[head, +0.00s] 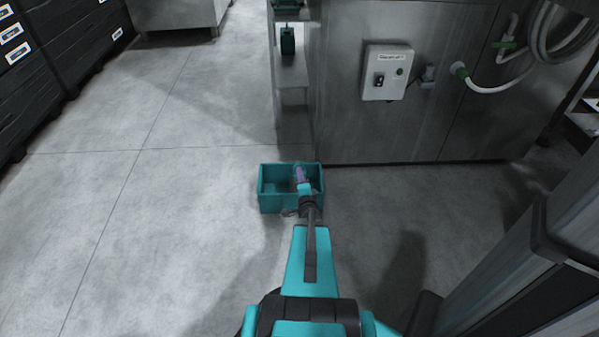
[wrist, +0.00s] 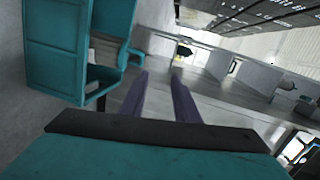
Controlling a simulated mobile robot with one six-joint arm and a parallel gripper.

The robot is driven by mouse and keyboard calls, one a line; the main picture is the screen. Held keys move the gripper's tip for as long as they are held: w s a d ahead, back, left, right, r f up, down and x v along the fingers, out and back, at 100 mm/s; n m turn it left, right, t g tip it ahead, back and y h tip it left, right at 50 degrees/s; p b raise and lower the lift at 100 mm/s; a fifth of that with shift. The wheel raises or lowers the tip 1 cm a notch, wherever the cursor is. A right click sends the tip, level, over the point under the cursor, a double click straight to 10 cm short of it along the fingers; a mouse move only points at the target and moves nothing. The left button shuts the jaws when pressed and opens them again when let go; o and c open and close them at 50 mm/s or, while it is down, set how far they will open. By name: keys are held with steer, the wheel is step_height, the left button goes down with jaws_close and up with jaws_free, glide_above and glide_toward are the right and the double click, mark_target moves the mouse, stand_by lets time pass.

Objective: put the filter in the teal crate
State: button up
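The teal crate (head: 277,208) sits on the floor in front of the steel machine in the head view. It also shows at the upper left of the wrist view (wrist: 78,45), tilted by the camera angle. My gripper (head: 300,170) appears over the right part of the crate in the head view. In the wrist view its two purple-grey fingers (wrist: 160,75) stand apart with nothing seen between them. I cannot pick out the filter for certain. A small brownish patch shows inside the crate beside my gripper, too small to identify.
The steel machine (head: 420,120) with a white switch box (head: 387,72) stands just behind and right of the crate. A shelf with a dark teal object (head: 287,42) is behind it. Dark drawers (head: 60,50) line the far left. The floor left of the crate is clear.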

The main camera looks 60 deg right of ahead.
steer(key=shift+v, duration=1.35)
steer(key=w+a+f+n+g+y, duration=0.35)
steer(key=a+f+n, duration=0.35)
steer(key=a, duration=0.7)
steer(key=w+a+f+n+g+y, duration=0.2)
steer(key=w+a+f+n+y, duration=0.25)
steer(key=a+f, duration=0.75)
steer(key=s+a+f+n+g+y, duration=0.15)
steer(key=s+a+n, duration=0.25)
steer(key=a, duration=0.5)
steer(key=s+a+n+g+y, duration=0.2)
steer(key=s+a+n+g, duration=0.15)
steer(key=a, duration=0.65)
steer(key=s+a+r+n+g, duration=0.2)
steer(key=s+a+n+g, duration=0.2)
steer(key=s+a+n, duration=0.3)
steer(key=s+a, duration=0.4)
steer(key=shift+s+a+r+n+g, duration=0.2)
steer(key=shift+a+r+n+g, duration=0.1)
steer(key=shift+g, duration=0.05)
